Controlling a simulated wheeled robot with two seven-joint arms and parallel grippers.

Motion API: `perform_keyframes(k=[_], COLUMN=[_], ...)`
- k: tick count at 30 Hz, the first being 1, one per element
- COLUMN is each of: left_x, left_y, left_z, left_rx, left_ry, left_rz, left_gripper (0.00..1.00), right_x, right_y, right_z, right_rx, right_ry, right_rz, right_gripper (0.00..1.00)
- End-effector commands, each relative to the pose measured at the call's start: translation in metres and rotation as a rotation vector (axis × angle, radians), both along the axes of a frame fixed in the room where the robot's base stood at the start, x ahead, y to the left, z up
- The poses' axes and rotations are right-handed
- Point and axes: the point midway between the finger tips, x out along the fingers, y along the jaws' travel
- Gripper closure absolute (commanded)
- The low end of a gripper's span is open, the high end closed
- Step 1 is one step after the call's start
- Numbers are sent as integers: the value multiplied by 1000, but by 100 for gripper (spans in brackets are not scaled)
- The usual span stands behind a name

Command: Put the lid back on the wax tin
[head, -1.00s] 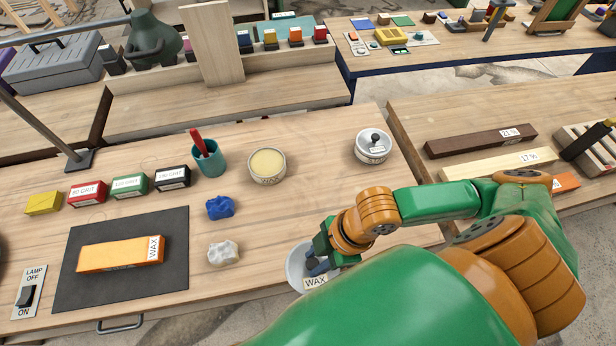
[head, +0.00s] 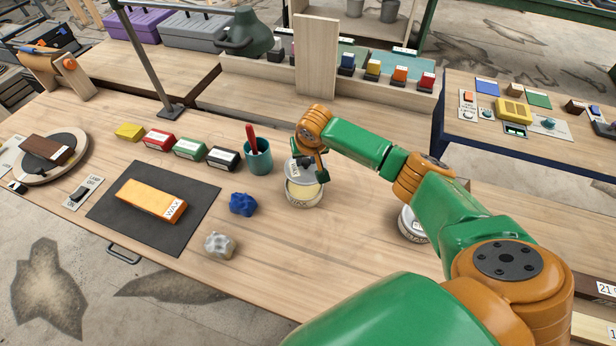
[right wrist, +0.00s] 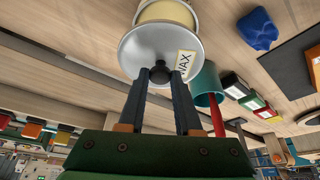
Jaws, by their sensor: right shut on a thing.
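The open wax tin (head: 304,195) is a round, pale metal tin with cream-yellow wax, standing on the workbench. It also shows at the top of the right wrist view (right wrist: 168,12). The lid (right wrist: 150,48) is a silver disc with a WAX label and a dark knob (right wrist: 160,73). My right gripper (right wrist: 160,78) is shut on that knob. In the head view, the lid (head: 294,169) is tilted over the back of the tin, with wax showing below and right of it. I cannot tell whether lid and rim touch. My left gripper is not in view.
A teal cup (head: 259,160) with a red-handled tool stands close left of the tin. A blue lump (head: 243,204) and a grey lump (head: 220,244) lie nearer the front. Another round tin (head: 410,228) is partly behind my right arm. Bench front is clear.

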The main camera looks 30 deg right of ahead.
Motion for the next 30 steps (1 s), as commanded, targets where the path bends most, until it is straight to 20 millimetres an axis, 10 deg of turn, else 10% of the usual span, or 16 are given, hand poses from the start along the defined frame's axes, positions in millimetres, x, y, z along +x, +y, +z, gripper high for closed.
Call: perform_keyframes(k=[16,30], left_x=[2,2], left_y=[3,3], left_z=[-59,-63], left_rx=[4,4], left_ry=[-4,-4], left_rz=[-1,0], left_gripper=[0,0], right_x=[0,1], right_y=[-1,-1], right_z=[-48,-64], right_rx=[-2,-1], right_ry=[1,1], right_rz=[-10,-9], right_gripper=[100,100])
